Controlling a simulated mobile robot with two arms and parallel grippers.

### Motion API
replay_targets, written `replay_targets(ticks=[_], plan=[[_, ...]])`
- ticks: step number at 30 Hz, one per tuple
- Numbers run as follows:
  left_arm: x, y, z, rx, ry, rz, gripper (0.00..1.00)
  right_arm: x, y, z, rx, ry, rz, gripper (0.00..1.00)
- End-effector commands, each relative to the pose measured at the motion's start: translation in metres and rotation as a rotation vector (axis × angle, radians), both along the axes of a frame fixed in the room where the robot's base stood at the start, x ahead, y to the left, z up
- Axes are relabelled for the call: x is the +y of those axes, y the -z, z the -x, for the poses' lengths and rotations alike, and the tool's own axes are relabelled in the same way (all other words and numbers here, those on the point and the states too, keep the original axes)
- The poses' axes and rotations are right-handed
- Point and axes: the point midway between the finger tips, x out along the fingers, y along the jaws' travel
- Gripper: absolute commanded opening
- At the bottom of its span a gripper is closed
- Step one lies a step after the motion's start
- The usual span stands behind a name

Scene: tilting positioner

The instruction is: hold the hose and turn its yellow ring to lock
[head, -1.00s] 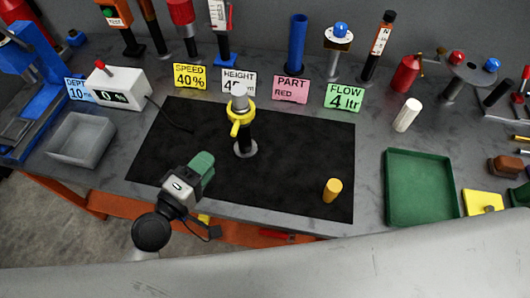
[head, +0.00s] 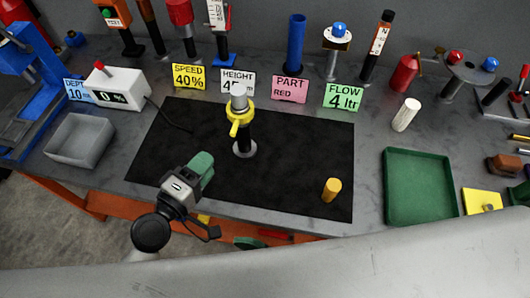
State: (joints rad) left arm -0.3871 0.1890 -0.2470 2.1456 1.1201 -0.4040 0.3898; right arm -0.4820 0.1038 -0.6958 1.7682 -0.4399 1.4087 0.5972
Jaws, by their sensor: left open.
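An upright black post on a round grey foot (head: 244,149) stands on the black mat. A yellow ring (head: 240,113) with a side lever pointing down and left sits around its upper part. A short grey cylinder (head: 239,91) rises out of the ring; I take it to be the hose end, but cannot make out a longer hose. My left gripper (head: 207,165), grey with a green end, is open over the mat's front left. It is apart from the post, below and left of it. Its fingertips are hard to make out. My right gripper does not show clearly.
The black mat (head: 300,160) has a yellow cylinder (head: 331,189) at its front right. A green tray (head: 423,188) stands right, a grey bin (head: 80,138) left. Signs and upright fixtures line the back. A white surface covers the bottom; a green piece (head: 250,242) shows above it.

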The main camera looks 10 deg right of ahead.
Motion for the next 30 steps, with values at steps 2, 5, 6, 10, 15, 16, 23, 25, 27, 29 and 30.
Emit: replay_targets(ticks=[2, 5, 6, 10, 15, 16, 23, 25, 27, 29, 30], plan=[[0.0, 0.0, 0.0, 0.0, 0.0, 0.0, 0.43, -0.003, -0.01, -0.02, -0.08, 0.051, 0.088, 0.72], [0.0, 0.0, 0.0, 0.0, 0.0, 0.0, 0.43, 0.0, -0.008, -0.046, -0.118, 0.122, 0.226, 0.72], [0.0, 0.0, 0.0, 0.0, 0.0, 0.0, 0.43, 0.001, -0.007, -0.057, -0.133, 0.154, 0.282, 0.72], [0.0, 0.0, 0.0, 0.0, 0.0, 0.0, 0.43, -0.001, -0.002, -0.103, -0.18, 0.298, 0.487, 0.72], [0.0, 0.0, 0.0, 0.0, 0.0, 0.0, 0.43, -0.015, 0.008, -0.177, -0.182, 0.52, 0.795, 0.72], [0.0, 0.0, 0.0, 0.0, 0.0, 0.0, 0.43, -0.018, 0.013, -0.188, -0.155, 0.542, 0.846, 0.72], [0.0, 0.0, 0.0, 0.0, 0.0, 0.0, 0.43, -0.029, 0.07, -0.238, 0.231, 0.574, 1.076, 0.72], [0.0, 0.0, 0.0, 0.0, 0.0, 0.0, 0.43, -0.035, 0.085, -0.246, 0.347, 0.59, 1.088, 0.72], [0.0, 0.0, 0.0, 0.0, 0.0, 0.0, 0.43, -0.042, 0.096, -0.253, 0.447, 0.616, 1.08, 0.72], [0.0, 0.0, 0.0, 0.0, 0.0, 0.0, 0.43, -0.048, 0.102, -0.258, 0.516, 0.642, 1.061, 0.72], [0.0, 0.0, 0.0, 0.0, 0.0, 0.0, 0.43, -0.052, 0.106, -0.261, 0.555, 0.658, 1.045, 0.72]])
